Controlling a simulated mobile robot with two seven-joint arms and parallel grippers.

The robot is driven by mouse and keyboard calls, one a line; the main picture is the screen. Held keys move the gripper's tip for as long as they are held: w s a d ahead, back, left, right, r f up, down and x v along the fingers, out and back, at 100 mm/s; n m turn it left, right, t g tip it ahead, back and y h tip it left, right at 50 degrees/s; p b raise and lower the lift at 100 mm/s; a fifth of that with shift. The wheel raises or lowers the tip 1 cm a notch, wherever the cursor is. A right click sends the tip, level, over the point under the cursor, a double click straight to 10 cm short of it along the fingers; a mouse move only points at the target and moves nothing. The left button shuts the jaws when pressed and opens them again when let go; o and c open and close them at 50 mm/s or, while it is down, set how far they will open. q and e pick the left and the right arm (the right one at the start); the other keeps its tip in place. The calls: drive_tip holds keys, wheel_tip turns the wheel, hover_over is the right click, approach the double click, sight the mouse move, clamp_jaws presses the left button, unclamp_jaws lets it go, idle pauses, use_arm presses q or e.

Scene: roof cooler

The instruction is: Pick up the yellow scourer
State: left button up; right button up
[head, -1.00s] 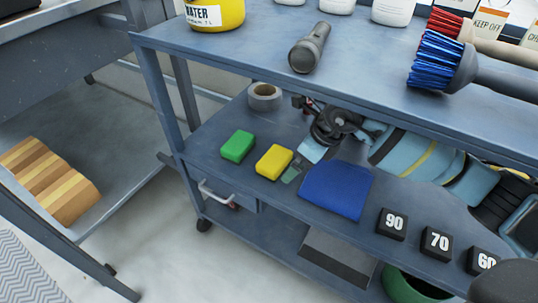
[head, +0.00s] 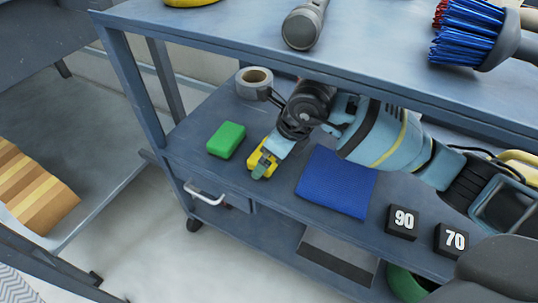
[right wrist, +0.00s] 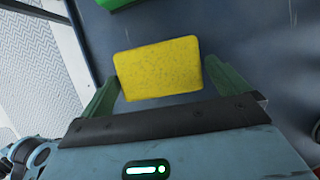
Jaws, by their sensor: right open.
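The yellow scourer (head: 257,161) lies on the middle shelf of the blue-grey cart, partly hidden by my right gripper (head: 264,166). In the right wrist view the scourer (right wrist: 160,69) sits between and slightly beyond the two green fingertips (right wrist: 168,82). The fingers stand apart on either side of it, and the right gripper is open. Whether a finger touches the scourer I cannot tell. My left gripper is not in view.
A green scourer (head: 226,140) lies just left of the yellow one, with a tape roll (head: 254,83) behind. A folded blue cloth (head: 336,182) lies to the right, then black number blocks (head: 402,221). The cart's upper shelf (head: 220,35) overhangs my right arm.

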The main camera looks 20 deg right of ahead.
drive_tip(key=shift+w+a+f, duration=0.1)
drive_tip(key=shift+w+f, duration=0.1)
drive_tip(key=shift+f, duration=0.25)
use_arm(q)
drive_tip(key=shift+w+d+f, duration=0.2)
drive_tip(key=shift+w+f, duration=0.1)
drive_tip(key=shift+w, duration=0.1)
use_arm(e)
drive_tip(key=shift+r, duration=0.1)
drive_tip(key=c, duration=0.8)
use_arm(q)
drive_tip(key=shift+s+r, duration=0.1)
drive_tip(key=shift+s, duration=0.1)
